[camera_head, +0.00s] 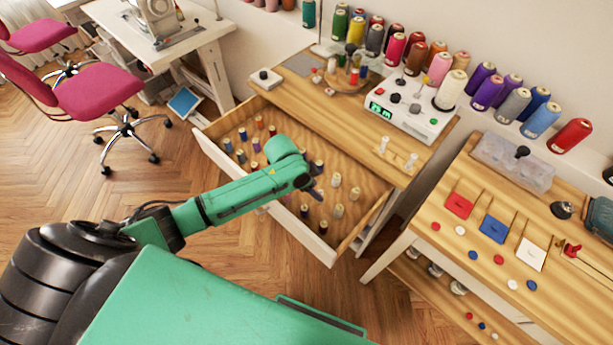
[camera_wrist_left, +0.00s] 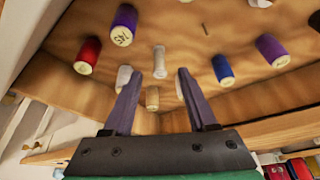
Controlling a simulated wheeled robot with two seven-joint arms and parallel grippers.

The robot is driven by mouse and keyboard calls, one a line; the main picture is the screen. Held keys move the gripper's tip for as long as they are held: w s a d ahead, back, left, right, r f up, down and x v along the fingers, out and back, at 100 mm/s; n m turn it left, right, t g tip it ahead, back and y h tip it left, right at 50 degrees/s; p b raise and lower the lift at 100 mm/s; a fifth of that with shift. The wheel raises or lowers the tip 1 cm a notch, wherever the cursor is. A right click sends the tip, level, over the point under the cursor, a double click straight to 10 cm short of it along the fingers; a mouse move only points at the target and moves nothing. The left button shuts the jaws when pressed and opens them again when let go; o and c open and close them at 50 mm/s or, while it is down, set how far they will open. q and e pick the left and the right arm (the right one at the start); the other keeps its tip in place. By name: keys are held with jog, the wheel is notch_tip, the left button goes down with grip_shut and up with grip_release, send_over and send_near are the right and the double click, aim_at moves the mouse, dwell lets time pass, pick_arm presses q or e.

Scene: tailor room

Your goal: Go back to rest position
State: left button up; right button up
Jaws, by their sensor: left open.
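My left gripper (camera_head: 316,187) reaches in over the open drawer from the left in the head view. In the left wrist view its two dark fingers (camera_wrist_left: 160,98) are spread apart with nothing gripped between them. Behind the fingers stand a white spool (camera_wrist_left: 159,62) and a tan spool (camera_wrist_left: 152,98) in the drawer; I cannot tell how far below the fingers they are. The wooden drawer (camera_head: 330,250) holds several thread spools in rows. My right gripper shows in neither view.
The work table (camera_head: 400,150) above the drawer bears a white device (camera_head: 410,112) and a round spool stand. A second table (camera_head: 440,215) at right bears coloured squares and buttons. Pink chairs (camera_head: 95,90) stand at left. Wooden floor (camera_head: 150,190) is clear left of the drawer.

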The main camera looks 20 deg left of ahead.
pick_arm(q)
jog(key=v, duration=1.1)
jog(key=s+d+f+n+t, duration=0.1)
jog(key=s+d+n, duration=0.1)
jog(key=s+d, duration=0.15)
jog(key=s+a+n+y, duration=0.3)
jog(key=s+a+n, duration=0.3)
jog(key=s+a, duration=0.4)
notch_tip(320, 180, down, 25)
jog(key=s+g, duration=0.2)
jog(key=s, duration=0.1)
jog(key=s+a+f, duration=0.2)
jog(key=s+f, duration=1.1)
jog(key=s, duration=0.3)
jog(key=shift+a+f+g, duration=0.25)
jog(key=shift+f+g, duration=0.05)
jog(key=shift+g, duration=0.1)
jog(key=shift+s, duration=0.1)
